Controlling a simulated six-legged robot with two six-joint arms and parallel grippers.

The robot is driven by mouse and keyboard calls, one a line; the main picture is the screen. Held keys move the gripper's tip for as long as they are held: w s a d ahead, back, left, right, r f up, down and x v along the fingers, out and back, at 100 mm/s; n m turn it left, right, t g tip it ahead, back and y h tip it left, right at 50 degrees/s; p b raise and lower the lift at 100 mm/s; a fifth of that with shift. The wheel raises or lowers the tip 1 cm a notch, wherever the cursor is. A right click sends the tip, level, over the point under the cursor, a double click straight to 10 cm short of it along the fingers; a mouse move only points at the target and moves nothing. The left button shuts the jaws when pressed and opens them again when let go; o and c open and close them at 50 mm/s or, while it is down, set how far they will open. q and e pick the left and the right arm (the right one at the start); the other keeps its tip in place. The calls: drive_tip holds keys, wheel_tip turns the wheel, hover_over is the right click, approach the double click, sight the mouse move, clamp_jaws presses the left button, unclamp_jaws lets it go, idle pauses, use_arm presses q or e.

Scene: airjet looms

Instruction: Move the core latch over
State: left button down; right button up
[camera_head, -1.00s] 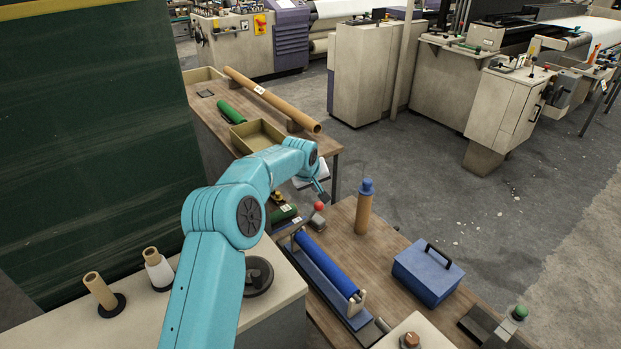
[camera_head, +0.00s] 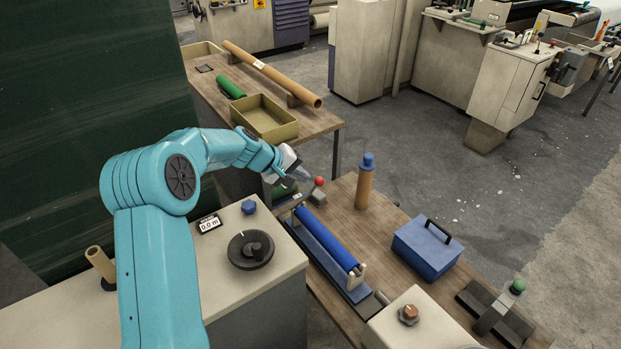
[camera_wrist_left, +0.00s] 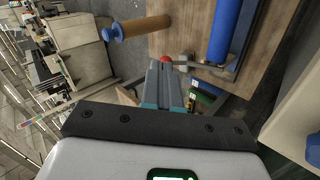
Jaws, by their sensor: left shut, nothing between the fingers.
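A small lever with a red ball knob (camera_head: 319,181), which looks like the core latch, stands at the far end of the blue cradle (camera_head: 322,255) that holds a blue roll (camera_head: 325,239). The red knob (camera_wrist_left: 166,60) also shows at the fingertips in the wrist view. My left gripper (camera_head: 307,177) is shut and empty, its tips just left of the knob in the head view; I cannot tell if they touch it. Its fingers (camera_wrist_left: 164,70) cover part of the lever in the wrist view. My right gripper is not in view.
A tan core with a blue cap (camera_head: 365,182) stands right of the knob. A blue toolbox (camera_head: 427,248) sits on the wooden bench. A pale console with a black dial (camera_head: 250,249) is at near left. An open tray (camera_head: 263,118) lies on the farther bench.

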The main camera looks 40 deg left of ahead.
sight(317, 185)
use_arm(q)
drive_tip(key=s+a+f+n+t+y, duration=0.1)
drive_tip(key=s+a+f+n+t, duration=0.15)
drive_tip(key=a, duration=0.25)
drive_tip(key=shift+n+g, duration=0.25)
drive_tip(key=p+x, duration=0.4)
drive_tip(key=x, duration=0.9)
drive_tip(key=shift+w+r, duration=0.2)
drive_tip(key=shift+w, duration=0.05)
drive_tip(key=w+f+b, duration=0.1)
drive_tip(key=b, duration=0.1)
drive_tip(key=f+b, duration=0.1)
drive_tip(key=b, duration=0.1)
drive_tip(key=w+f+b, duration=0.1)
drive_tip(key=b, duration=0.2)
drive_tip(key=shift+w+d+f, duration=0.3)
drive_tip(key=shift+d+f, duration=0.05)
drive_tip(key=shift+r, duration=0.2)
drive_tip(key=shift+r, duration=0.1)
